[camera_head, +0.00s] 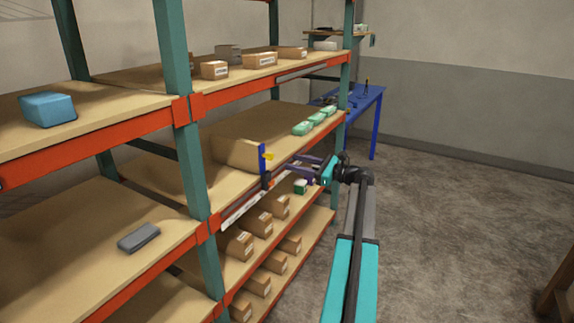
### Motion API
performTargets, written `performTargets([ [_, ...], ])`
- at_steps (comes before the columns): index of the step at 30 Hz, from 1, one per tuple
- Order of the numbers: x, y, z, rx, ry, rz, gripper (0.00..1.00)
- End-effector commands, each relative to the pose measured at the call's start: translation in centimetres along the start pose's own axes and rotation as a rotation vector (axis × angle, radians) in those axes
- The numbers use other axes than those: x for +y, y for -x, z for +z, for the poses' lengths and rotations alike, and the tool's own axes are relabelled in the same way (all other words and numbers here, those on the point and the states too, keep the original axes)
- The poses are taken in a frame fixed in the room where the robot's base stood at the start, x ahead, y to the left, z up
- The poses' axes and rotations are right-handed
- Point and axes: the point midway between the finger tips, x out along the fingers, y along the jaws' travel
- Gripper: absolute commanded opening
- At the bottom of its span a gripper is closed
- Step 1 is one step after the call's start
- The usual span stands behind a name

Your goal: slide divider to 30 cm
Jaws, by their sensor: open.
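The divider (238,155) is a tan upright panel with a blue front edge (263,162) and a small yellow tab. It stands on the middle shelf of the right bay, at the shelf's front. My gripper (289,169) has purple fingers and is just right of the divider's front edge, pointing left toward it. The fingers are spread apart with nothing seen between them. I cannot tell whether a finger touches the divider. A white strip (243,209) runs along the shelf's front beam; its marks are too small to read, and part of it is hidden by the gripper.
Green boxes (303,128) lie on the same shelf, farther right. Cardboard boxes (238,243) fill the shelves below. A teal upright (187,150) stands left of the divider. A blue table (366,116) stands behind.

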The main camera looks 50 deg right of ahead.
Motion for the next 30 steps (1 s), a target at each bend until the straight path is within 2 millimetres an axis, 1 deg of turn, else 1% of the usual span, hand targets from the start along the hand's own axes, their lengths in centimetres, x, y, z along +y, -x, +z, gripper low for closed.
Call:
performTargets([
  [1,0.0,0.8,-0.1,0.000,0.000,-0.002,0.43],
  [3,0.0,1.4,-0.1,0.000,0.000,-0.002,0.43],
  [9,0.0,2.4,0.0,0.000,0.000,0.000,0.43],
  [30,0.0,2.5,0.0,0.000,0.000,-0.001,0.43],
])
